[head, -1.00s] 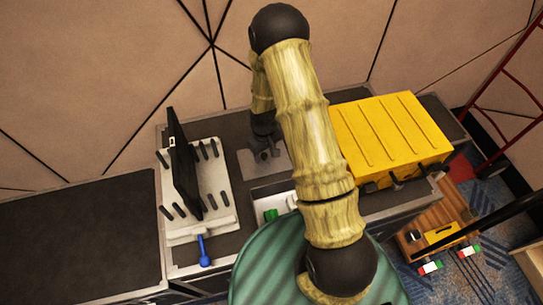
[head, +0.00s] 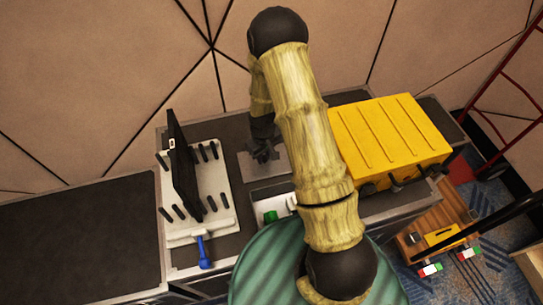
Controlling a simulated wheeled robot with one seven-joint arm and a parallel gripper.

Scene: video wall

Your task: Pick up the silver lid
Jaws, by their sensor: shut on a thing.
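The silver lid (head: 246,168) is a flat grey plate on the dark case top, in the middle of the head view, just behind an open bin. My gripper (head: 264,158) is dark and reaches down over the middle of the lid. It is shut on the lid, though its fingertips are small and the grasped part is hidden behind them. The lid looks level; I cannot tell whether it is clear of the surface. My arm hides part of the area to its right.
A white pegged rack (head: 217,213) holding a dark panel (head: 183,168) stands left. An open bin (head: 262,197) with a green item (head: 271,216) is in front. A yellow case (head: 392,135) is close on the right. The dark top at far left (head: 80,240) is clear.

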